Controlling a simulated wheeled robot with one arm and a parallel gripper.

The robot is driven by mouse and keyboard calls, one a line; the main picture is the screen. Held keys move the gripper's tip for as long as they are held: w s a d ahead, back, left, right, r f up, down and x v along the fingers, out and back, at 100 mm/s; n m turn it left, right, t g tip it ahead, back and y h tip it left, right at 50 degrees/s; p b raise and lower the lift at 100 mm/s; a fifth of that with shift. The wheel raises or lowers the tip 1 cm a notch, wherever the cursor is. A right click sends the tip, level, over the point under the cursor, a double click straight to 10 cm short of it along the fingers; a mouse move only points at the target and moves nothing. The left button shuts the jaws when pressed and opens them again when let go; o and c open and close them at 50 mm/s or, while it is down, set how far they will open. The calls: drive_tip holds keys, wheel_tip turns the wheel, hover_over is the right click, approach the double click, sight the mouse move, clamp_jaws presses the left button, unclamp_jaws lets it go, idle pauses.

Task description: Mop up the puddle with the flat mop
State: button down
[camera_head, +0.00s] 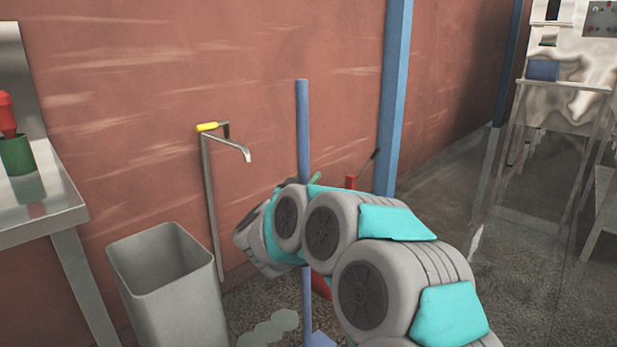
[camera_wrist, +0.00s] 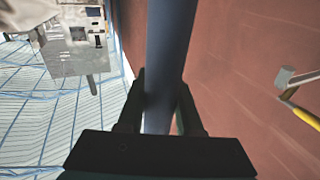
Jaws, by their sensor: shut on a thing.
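The flat mop's blue handle (camera_head: 303,130) stands roughly upright in front of the red wall. Its lower part passes behind my arm, and a bit of blue (camera_head: 319,340) at the bottom edge looks like the mop head, mostly cut off. In the wrist view my gripper's dark fingers (camera_wrist: 160,88) are on either side of the blue handle (camera_wrist: 168,45), shut on it. In the head view my arm hides the fingers. A pale greenish patch (camera_head: 270,330) with rounded lobes lies on the floor left of the handle; it looks like the puddle.
A grey bin (camera_head: 165,285) stands at the left, beside a metal table (camera_head: 45,215). A blue post (camera_head: 393,100) stands behind. Floor at right (camera_head: 530,290) is open, before metal equipment (camera_head: 565,85).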

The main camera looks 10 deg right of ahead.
drive_tip(key=w+a+f+p, duration=0.4)
drive_tip(key=w+a+p, duration=0.2)
drive_tip(key=w+a, duration=0.3)
drive_tip(key=shift+w+a+f, duration=0.2)
drive_tip(key=shift+w+a, duration=0.2)
drive_tip(key=shift+w, duration=1.9)
idle(1.1)
drive_tip(key=shift+w, duration=0.1)
